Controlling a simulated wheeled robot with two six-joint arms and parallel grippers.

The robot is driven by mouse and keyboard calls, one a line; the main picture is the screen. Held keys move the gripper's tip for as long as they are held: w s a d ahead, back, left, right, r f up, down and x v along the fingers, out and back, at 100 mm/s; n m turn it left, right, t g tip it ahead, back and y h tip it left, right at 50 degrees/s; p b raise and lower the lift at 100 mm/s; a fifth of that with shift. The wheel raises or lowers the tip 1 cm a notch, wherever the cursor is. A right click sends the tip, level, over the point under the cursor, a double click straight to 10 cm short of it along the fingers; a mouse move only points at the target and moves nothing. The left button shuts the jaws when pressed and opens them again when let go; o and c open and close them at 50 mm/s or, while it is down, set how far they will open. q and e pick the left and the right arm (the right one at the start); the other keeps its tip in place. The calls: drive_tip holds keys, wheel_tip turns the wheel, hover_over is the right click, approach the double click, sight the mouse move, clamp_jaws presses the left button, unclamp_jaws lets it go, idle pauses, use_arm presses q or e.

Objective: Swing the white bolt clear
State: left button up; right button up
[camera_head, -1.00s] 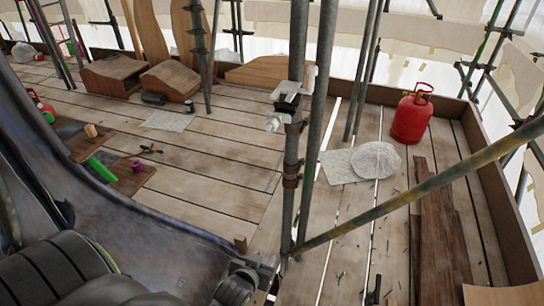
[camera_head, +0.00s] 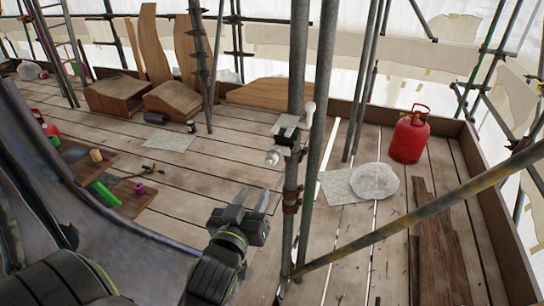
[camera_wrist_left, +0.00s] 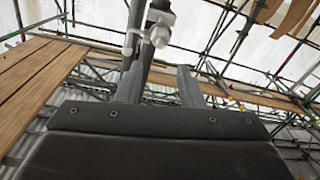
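A white bolt (camera_head: 273,157) with a pale rounded end sticks out to the left of a clamp (camera_head: 287,130) on an upright grey scaffold pole (camera_head: 294,80). A white stub (camera_head: 308,113) shows on the clamp's right side. In the left wrist view, the white bolt (camera_wrist_left: 159,36) is beyond and above the fingers. My left gripper (camera_head: 252,200) is open and empty, lower than the clamp and left of the pole, apart from both. Its two spread fingers also show in the left wrist view (camera_wrist_left: 160,90). My right gripper is not seen.
A second upright pole (camera_head: 318,120) stands just right of the clamp. A slanting rusty pole (camera_head: 420,213) crosses low on the right. A red gas bottle (camera_head: 409,137) and a wrapped bundle (camera_head: 374,182) sit on the plank deck. Open space lies left of the clamp.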

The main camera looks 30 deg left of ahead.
sight(271, 160)
use_arm(q)
drive_tip(key=p+x, duration=0.3)
drive_tip(key=x, duration=1.1)
drive_tip(key=shift+w+p, duration=0.35)
drive_tip(key=shift+c, duration=0.2)
clamp_jaws()
